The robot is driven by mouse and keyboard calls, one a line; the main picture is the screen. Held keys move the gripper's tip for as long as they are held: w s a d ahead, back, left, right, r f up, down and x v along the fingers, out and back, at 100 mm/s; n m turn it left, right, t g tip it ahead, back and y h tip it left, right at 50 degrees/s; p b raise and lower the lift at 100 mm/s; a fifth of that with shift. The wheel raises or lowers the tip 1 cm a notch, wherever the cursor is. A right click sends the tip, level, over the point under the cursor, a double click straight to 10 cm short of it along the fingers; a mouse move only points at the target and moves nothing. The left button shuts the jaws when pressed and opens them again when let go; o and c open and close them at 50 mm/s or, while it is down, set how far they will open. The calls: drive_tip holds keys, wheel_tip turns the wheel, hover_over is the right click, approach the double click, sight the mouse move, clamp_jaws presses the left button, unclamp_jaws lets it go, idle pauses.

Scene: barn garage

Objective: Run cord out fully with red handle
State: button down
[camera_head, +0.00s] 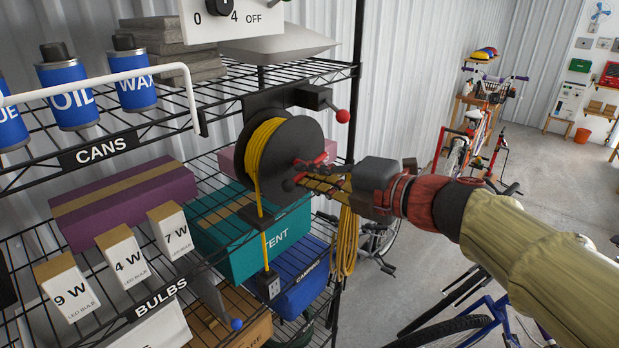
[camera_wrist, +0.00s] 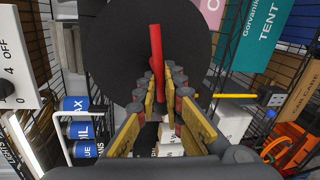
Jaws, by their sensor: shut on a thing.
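The black cord reel (camera_head: 298,150) hangs at the right end of the wire shelf, with yellow cord (camera_head: 262,150) wound on its drum. A length of cord runs down from the reel to a grey socket block (camera_head: 270,284) low beside the blue box. My gripper (camera_head: 303,183) is at the reel's front face. In the wrist view, the red handle (camera_wrist: 157,55) stands between the fingers, in front of the black disc, and my gripper is shut on it. The fingers partly hide the handle's lower end.
A small lever with a red ball (camera_head: 343,116) sticks out above the reel. Yellow cord loops (camera_head: 347,240) hang below my gripper. Shelves with cans, bulb boxes and a teal tent box (camera_head: 230,240) lie left. Bicycles stand on the floor at right.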

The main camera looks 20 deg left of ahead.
drive_tip(key=shift+w+d+r, duration=0.1)
drive_tip(key=shift+w, duration=0.05)
drive_tip(key=c, duration=2.3)
unclamp_jaws()
drive_tip(key=o, duration=0.4)
drive_tip(key=shift+w+d, duration=0.1)
drive_tip(key=shift+w, duration=0.1)
drive_tip(key=shift+s, duration=0.1)
drive_tip(key=shift+v, duration=5.95)
drive_tip(key=shift+o, duration=0.3)
drive_tip(key=shift+s, duration=0.2)
